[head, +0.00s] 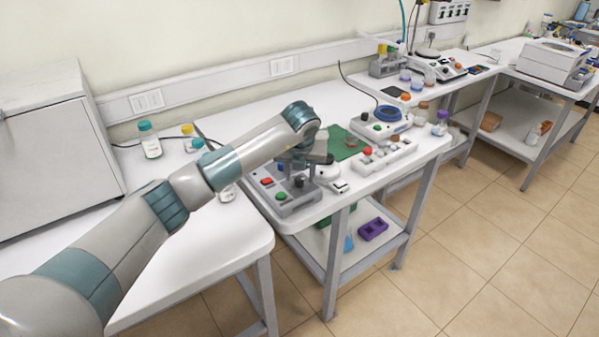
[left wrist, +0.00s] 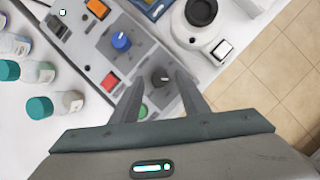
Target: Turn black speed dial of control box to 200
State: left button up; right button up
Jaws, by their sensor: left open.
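The grey control box (head: 283,196) stands on the near left corner of the middle white table. It carries red, green and orange buttons. My right gripper is not in view.
A white device (left wrist: 203,28) with a black round top stands right of the box. Bottles with teal caps (left wrist: 40,107) stand on its left. The floor in front is clear.

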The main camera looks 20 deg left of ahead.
pick_arm(q)
jog(key=shift+w+a+f, duration=0.1)
jog(key=shift+w+f, duration=0.05)
jog(key=shift+f, duration=0.3)
grip_shut()
